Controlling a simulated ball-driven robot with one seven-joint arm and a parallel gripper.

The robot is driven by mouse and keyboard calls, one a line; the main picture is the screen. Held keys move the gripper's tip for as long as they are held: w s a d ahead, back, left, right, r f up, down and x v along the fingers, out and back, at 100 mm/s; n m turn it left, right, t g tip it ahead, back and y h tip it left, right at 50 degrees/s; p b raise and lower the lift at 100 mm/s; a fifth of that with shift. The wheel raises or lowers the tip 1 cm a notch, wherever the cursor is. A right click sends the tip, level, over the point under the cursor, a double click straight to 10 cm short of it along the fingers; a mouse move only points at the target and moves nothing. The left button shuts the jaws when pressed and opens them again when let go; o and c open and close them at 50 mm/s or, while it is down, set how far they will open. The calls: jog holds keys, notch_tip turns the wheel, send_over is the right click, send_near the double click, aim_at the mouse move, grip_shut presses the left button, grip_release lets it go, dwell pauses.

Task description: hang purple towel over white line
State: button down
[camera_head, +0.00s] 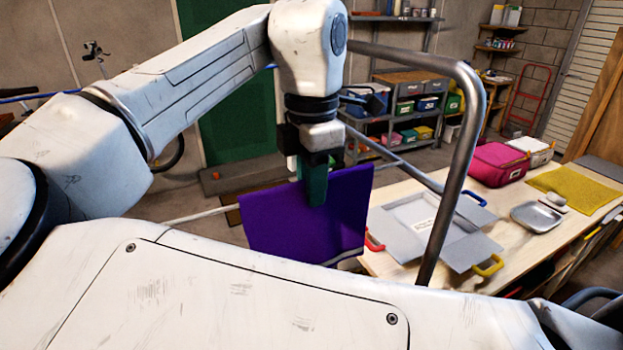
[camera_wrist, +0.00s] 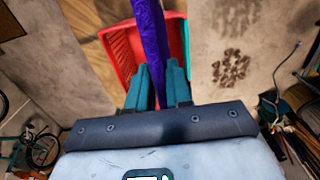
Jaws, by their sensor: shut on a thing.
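The purple towel (camera_head: 275,222) hangs spread out below my gripper (camera_head: 314,200) in the head view. The teal fingers are shut on its upper part. In the wrist view the towel (camera_wrist: 149,30) is a narrow purple strip running up from between the fingers (camera_wrist: 160,75). The white line (camera_head: 205,214) shows to the left of the towel and meets its left edge in the picture. The towel hides the line beyond that, so I cannot tell whether the cloth lies over it or in front of it.
A bent metal pipe frame (camera_head: 458,150) stands right of the towel. Behind it is a wooden table with a grey open box (camera_head: 425,222), a pink box (camera_head: 497,165), a metal tray (camera_head: 537,216) and a yellow cloth (camera_head: 575,190). A red basket (camera_wrist: 118,45) shows below in the wrist view.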

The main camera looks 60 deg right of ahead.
jog(key=c, duration=1)
grip_release()
jog(key=shift+o, duration=0.2)
notch_tip(320, 180, up, 11)
jog(key=b, duration=0.1)
jog(key=shift+f, duration=0.1)
